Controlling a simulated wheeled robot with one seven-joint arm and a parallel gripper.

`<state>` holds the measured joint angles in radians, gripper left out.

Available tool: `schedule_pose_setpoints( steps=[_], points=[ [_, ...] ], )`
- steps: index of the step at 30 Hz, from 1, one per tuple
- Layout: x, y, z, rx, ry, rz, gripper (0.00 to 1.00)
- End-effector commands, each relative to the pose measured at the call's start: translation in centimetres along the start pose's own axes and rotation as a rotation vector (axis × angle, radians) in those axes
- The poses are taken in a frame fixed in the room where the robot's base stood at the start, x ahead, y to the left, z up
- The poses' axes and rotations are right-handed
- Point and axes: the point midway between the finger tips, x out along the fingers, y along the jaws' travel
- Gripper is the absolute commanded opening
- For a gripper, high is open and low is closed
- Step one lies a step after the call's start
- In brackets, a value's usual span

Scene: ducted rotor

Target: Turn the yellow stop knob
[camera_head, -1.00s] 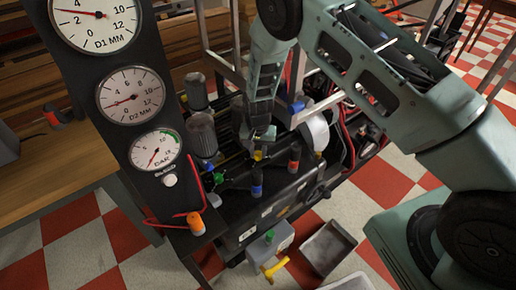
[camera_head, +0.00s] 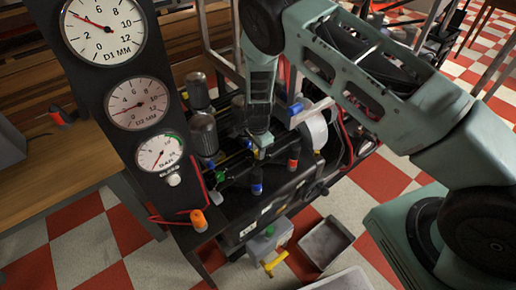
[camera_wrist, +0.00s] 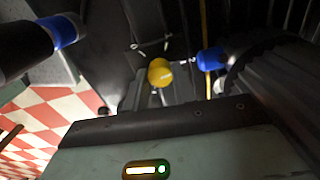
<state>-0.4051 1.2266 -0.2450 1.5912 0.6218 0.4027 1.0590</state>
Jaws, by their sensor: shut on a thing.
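The yellow stop knob (camera_head: 258,154) is small and mostly hidden under my gripper on the black machine in the head view. In the wrist view the yellow knob (camera_wrist: 160,72) shows as a round ball on a thin stem, just beyond the edge of the gripper's body. My gripper (camera_head: 261,145) points down at the machine and is shut on the knob. Its fingertips are not clearly seen in the wrist view, and the knob's turn angle cannot be told.
A blue-ended knob (camera_head: 257,188) and a red-ended one (camera_head: 293,164) stand close to my gripper. A gauge panel (camera_head: 110,75) stands at the left. A yellow tap handle (camera_head: 275,264) sits low in front, beside an open grey tray (camera_head: 326,243).

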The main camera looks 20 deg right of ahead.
Motion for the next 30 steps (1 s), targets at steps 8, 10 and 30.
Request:
schedule_pose_setpoints(
  steps=[8, 10, 30],
  points=[
    [-0.07, -0.03, 0.03, 0.105, 0.000, 0.000, 0.04],
    [-0.06, -0.04, 0.03, 0.117, 0.000, 0.000, 0.04],
    [-0.03, -0.05, 0.02, 0.132, 0.000, 0.000, 0.49]
  ],
)
